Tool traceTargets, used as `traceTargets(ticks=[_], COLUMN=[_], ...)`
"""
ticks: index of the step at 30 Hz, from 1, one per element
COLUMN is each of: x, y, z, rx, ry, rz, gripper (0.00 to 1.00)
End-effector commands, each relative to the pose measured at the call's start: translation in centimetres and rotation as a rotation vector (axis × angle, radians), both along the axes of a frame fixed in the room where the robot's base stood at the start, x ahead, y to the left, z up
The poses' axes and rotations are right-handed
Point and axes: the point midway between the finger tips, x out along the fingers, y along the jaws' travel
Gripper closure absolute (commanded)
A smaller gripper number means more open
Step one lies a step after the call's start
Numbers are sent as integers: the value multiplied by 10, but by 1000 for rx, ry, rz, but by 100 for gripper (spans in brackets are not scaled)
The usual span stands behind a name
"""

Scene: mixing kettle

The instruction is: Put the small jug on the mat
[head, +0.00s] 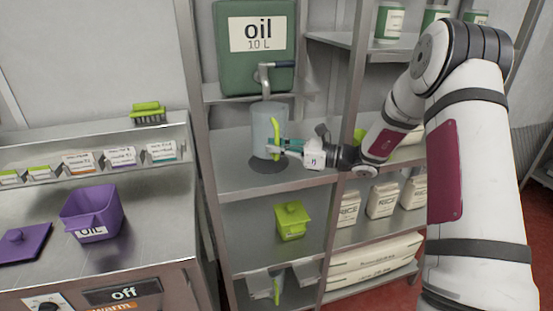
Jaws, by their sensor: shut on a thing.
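The small jug (265,130) is a grey-blue cylinder with a yellow-green handle. It is upright on the middle shelf, below the tap (264,78) of the green oil container. The dark round mat (268,166) shows beneath the jug; I cannot tell whether the jug touches it or is slightly above. My gripper (281,146) reaches in from the right and is shut on the jug's handle. The fingertips are small here and partly merge with the handle.
The green oil container (256,45) stands on the shelf above. A yellow-green lidded box (291,220) is on the shelf below. A purple oil container (92,213) and a purple lid (24,242) lie on the left counter. Rice bags (383,198) are at right. Shelf posts flank the jug.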

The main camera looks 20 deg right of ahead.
Motion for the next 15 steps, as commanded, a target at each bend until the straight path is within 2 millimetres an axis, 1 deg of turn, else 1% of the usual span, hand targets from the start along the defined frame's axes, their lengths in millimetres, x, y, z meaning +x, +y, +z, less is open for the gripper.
traceTargets(ticks=[3, 7, 15], x=[1, 0, 0], y=[1, 0, 0], z=[-18, -34, -35], rx=[2, 2, 0], ry=[2, 0, -1], rz=[1, 1, 0], gripper=[100, 100, 100])
